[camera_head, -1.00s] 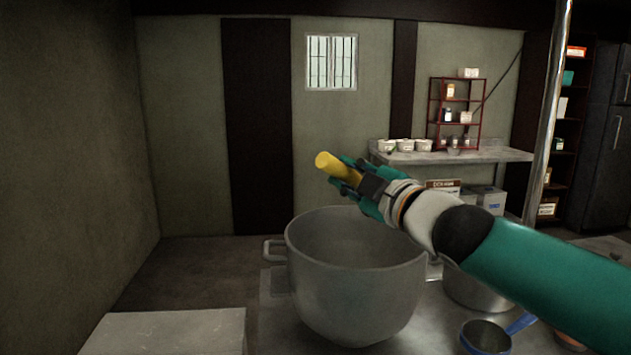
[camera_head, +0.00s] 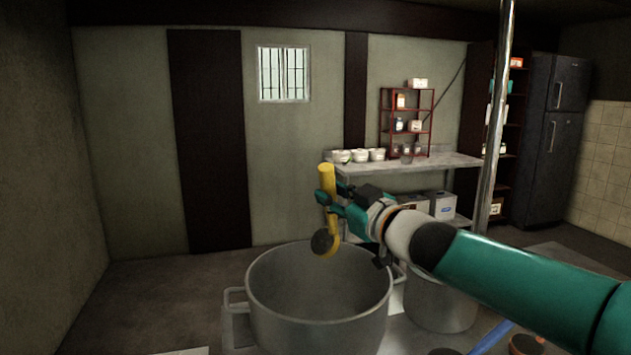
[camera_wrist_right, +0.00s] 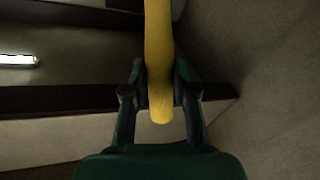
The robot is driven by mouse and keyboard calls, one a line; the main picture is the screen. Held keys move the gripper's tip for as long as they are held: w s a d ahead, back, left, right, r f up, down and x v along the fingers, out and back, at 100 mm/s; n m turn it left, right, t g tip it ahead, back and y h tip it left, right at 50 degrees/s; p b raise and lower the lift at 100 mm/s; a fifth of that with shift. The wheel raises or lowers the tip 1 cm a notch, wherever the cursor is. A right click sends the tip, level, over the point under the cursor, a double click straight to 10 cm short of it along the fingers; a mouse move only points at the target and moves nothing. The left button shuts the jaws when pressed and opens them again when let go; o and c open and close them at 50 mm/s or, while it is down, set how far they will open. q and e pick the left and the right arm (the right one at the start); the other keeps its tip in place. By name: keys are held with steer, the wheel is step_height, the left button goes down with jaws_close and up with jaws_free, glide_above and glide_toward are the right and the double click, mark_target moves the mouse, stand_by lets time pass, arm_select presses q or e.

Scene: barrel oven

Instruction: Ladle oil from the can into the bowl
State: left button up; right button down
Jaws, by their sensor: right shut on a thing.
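My right gripper (camera_head: 338,207) is shut on a yellow-handled tool (camera_head: 327,178), which looks like the ladle. The handle stands nearly upright, with a dark round end (camera_head: 322,242) at the bottom, above the back rim of a large grey metal pot (camera_head: 318,330). In the right wrist view the two fingers (camera_wrist_right: 160,98) press on both sides of the yellow handle (camera_wrist_right: 159,60). The part of the pot's inside that shows looks empty; its bottom is hidden. I cannot make out a labelled oil can or tell which vessel is the task's bowl. My left gripper is out of view.
A second metal pot (camera_head: 440,308) stands to the right, partly under my right arm. A blue handle (camera_head: 490,338) and a brown round thing (camera_head: 527,345) are at the bottom edge. A metal pole (camera_head: 492,130) rises behind the arm. Small white bowls (camera_head: 360,155) sit on the back counter.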

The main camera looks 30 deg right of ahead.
steer(key=w+d+m+p, duration=0.1)
steer(key=d+m+p, duration=0.9)
steer(key=p, duration=0.4)
steer(key=shift+w+f+m+g, duration=0.2)
steer(key=shift+f+m+g, duration=0.1)
steer(key=shift+f+m, duration=0.1)
stand_by(0.4)
